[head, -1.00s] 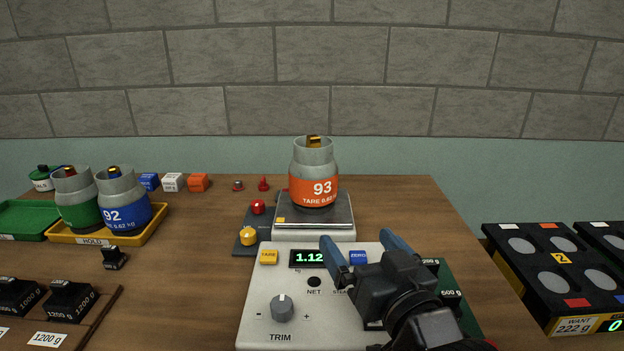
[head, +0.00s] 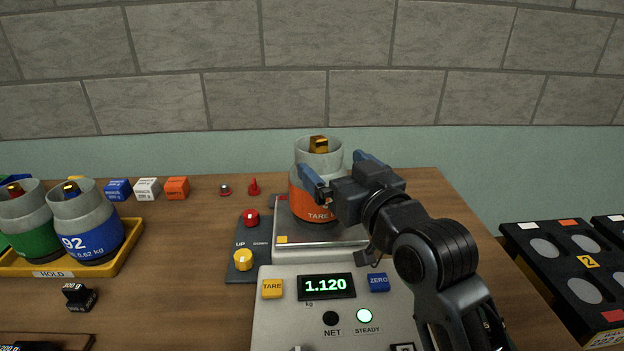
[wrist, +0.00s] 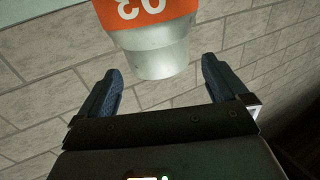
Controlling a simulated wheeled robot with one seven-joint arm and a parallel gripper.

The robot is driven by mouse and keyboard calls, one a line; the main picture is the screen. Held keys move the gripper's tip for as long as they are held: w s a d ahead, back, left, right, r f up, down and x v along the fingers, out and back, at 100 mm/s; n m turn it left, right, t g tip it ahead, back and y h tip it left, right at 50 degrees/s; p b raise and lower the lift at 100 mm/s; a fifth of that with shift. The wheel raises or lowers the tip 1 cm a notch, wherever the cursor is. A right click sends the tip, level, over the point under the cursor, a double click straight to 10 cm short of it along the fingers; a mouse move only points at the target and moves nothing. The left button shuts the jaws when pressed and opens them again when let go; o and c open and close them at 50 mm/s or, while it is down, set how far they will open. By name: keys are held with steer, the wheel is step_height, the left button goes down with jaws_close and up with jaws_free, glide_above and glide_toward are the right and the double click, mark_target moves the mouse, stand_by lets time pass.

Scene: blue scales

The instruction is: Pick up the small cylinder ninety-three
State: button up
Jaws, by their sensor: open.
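The small cylinder 93 (head: 303,199) stands upright on the steel pan (head: 298,236) of the scale. It has a grey top, an orange band and a gold knob inside its rim. My gripper (head: 334,164) is open and empty at the near right of the cylinder's upper part, one finger on each side in the picture. My arm hides part of the band. In the wrist view the cylinder (wrist: 158,52) appears upside down, its grey neck between the two fingertips (wrist: 162,72). No contact shows. The display (head: 326,286) reads 1.120, with the STEADY light green.
Green and blue cylinders (head: 90,225) stand in a yellow HOLD tray (head: 130,247) at left. Red and yellow knobs (head: 243,259) sit left of the pan. Small blue, white and orange cubes (head: 177,188) are behind. A black tray with round recesses (head: 545,249) is at right.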

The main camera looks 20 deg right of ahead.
mark_target(322, 148)
steer(key=w+p, duration=0.1)
steer(key=w, duration=0.3)
steer(key=w+r+p, duration=0.1)
steer(key=w, duration=0.1)
steer(key=shift+a+p, duration=0.1)
steer(key=shift+p, duration=0.25)
steer(key=shift+w+f, duration=0.2)
steer(key=shift+w, duration=0.35)
steer(key=shift+c, duration=0.3)
steer(key=c, duration=1.7)
steer(key=shift+o, duration=0.2)
steer(key=shift+r, duration=0.2)
